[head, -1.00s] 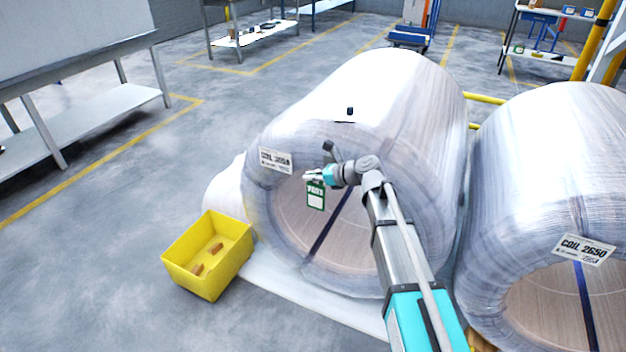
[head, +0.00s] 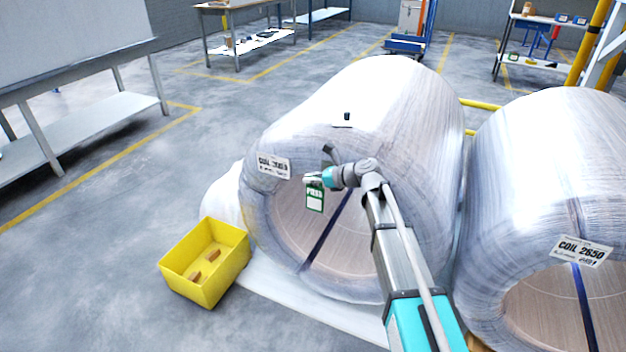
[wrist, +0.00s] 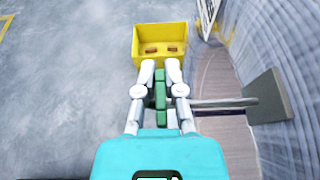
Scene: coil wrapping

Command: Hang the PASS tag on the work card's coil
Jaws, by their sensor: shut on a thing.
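My gripper (head: 309,179) is shut on the green-and-white PASS tag (head: 315,199). The tag hangs upright below the fingers, in front of the left coil (head: 385,110). In the wrist view the fingertips (wrist: 160,68) pinch the tag's green edge (wrist: 160,90). A thin grey rod (wrist: 225,103) with a dark square plate (wrist: 266,95) stands beside the coil's wrapped edge; its near end meets the gripper's side. I cannot tell whether it passes through the tag. The left coil's label (head: 273,166) is too small to read surely. The right coil (head: 550,150) has a label (head: 581,251) reading COIL 2650. The work card is not seen.
A yellow bin (head: 206,262) with small brown pieces stands on the floor left of the left coil. It also shows beyond the fingertips in the wrist view (wrist: 140,45). A small black item (head: 347,117) sits on the coil's top. Open floor lies left.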

